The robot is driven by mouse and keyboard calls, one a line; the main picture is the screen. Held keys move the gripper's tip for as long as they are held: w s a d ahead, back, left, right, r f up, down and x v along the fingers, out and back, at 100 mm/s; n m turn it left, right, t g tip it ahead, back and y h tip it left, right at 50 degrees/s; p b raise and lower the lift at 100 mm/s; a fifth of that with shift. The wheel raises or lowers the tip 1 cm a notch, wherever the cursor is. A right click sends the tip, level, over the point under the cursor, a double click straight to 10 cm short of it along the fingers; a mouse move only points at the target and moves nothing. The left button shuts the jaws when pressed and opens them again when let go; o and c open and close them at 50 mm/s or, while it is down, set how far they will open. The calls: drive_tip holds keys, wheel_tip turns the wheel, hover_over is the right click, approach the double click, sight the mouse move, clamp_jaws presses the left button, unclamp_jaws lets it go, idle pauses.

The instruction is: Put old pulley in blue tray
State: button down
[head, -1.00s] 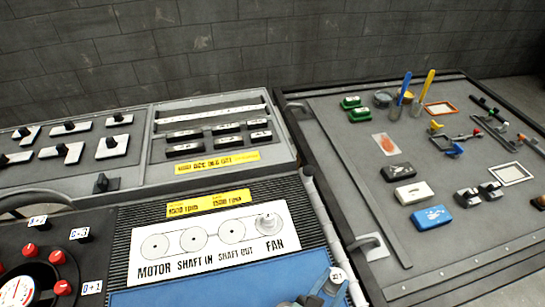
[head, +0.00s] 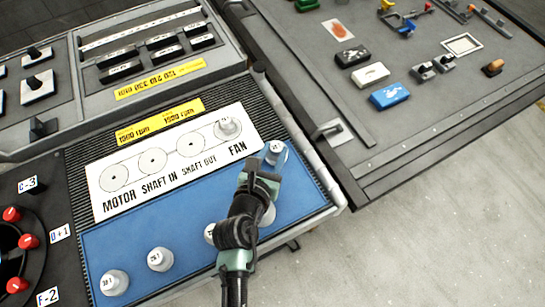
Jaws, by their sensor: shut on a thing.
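The blue tray (head: 188,222) lies in front of the white panel marked MOTOR, SHAFT IN, SHAFT OUT and FAN. My gripper (head: 268,165) is over the tray's right end and appears shut on a light grey pulley with a small white label (head: 276,151), which I take for the old pulley. This pulley is at the tray's upper right corner in the head view; I cannot tell if it touches the tray. My gripper and arm hide part of the tray and another pulley (head: 267,214).
Several labelled pulleys stand along the tray's near side, including one at the left (head: 114,283) and one beside it (head: 160,259). Another pulley (head: 228,128) is on the panel's FAN spot. A dark board (head: 405,125) with small parts lies to the right.

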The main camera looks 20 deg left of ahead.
sight(273, 161)
wheel_tip(273, 161, down, 3)
drive_tip(key=shift+f+b, duration=0.1)
drive_tip(key=shift+b, duration=0.5)
drive_tip(key=c, duration=0.5)
unclamp_jaws()
drive_tip(key=shift+f, duration=0.1)
drive_tip(key=shift+r, duration=0.2)
drive_tip(key=v, duration=1.2)
